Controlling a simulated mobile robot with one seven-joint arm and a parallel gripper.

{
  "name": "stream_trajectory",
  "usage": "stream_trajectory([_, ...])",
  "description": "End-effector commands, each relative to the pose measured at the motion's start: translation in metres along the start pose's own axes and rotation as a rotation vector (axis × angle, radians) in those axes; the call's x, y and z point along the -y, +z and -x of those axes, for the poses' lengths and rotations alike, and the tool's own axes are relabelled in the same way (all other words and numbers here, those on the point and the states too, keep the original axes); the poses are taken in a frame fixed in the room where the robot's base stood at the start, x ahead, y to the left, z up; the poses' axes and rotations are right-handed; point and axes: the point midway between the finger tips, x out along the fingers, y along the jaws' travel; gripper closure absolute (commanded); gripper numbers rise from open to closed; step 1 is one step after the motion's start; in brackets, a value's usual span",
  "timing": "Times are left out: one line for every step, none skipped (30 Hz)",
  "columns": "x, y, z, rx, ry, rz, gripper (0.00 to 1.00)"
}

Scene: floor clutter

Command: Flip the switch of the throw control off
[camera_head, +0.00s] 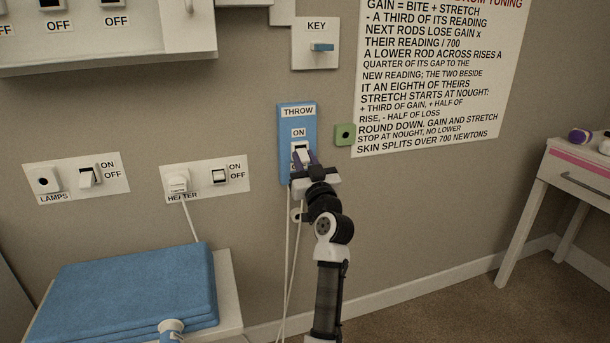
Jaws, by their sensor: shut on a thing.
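The throw control is a tall blue plate (284,137) on the wall, labelled THROW at the top with ON below it. Its white switch (300,147) shows just under the ON label. My gripper (302,159) is in front of the lower half of the plate, reaching up from below. Its fingers are shut on the switch. The gripper covers the switch's lower part and most of the label under it, so I cannot tell which way the switch is set.
A green wall piece (345,134) sits close right of the plate. The KEY plate (315,57) is above. HEATER (208,178) and LAMPS (76,178) plates are left, over a blue folded stack (135,290). White cords hang below the throw plate. A desk (575,185) stands right.

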Motion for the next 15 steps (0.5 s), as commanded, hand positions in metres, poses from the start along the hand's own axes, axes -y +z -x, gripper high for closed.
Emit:
stream_trajectory([-0.0003,0.0058,0.0018,-0.016,0.001,0.003,0.98])
stream_trajectory([-0.0004,0.0058,0.0017,-0.023,0.001,0.003,0.98])
stream_trajectory([-0.0004,0.0052,0.0016,-0.033,0.001,0.002,0.98])
stream_trajectory([-0.0005,0.0049,0.0015,-0.039,0.001,0.002,0.98])
stream_trajectory([-0.0005,0.0045,0.0015,-0.044,0.001,0.001,0.98])
stream_trajectory([-0.0005,0.0042,0.0014,-0.05,0.001,0.001,0.98])
stream_trajectory([-0.0005,0.0039,0.0013,-0.053,0.001,0.001,0.98])
stream_trajectory([-0.0005,0.0036,0.0012,-0.055,0.001,0.001,0.98])
stream_trajectory([-0.0004,0.003,0.001,-0.058,0.001,0.0,0.98])
stream_trajectory([-0.0004,0.0027,0.0009,-0.059,0.001,0.0,0.98])
stream_trajectory([-0.0004,0.0023,0.0008,-0.059,0.001,0.0,0.98])
stream_trajectory([-0.0003,0.0019,0.0006,-0.06,0.001,0.0,0.98])
stream_trajectory([-0.0003,0.0017,0.0006,-0.06,0.001,0.0,0.98])
stream_trajectory([-0.0003,0.0016,0.0006,-0.059,0.001,0.0,0.98])
stream_trajectory([-0.0003,0.0016,0.0006,-0.059,0.001,0.0,0.98])
